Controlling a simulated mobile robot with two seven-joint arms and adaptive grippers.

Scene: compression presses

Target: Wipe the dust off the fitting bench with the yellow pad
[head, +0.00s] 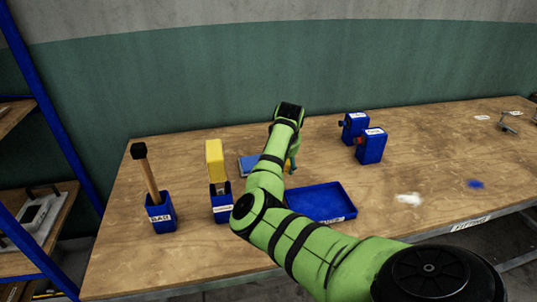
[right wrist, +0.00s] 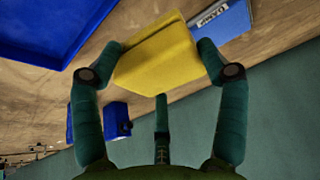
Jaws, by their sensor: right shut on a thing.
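My right gripper (right wrist: 160,62) is shut on the yellow pad (right wrist: 157,52), with a finger at each side of it in the right wrist view. In the head view my arm hides most of the gripper, and only a small bit of the pad (head: 288,165) shows beside it, over the back middle of the bench. I cannot tell if the pad touches the wood. The fitting bench (head: 395,170) is a long wooden top. A white dusty patch (head: 408,198) and a blue patch (head: 475,184) lie on its right part. My left gripper is not in view.
A blue tray (head: 328,189) lies by my arm. Two blue boxes (head: 371,146) stand behind, right of my gripper. At left are blue holders with a wooden-handled tool (head: 146,171) and a yellow-topped tool (head: 215,163). A metal piece (head: 509,122) lies far right.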

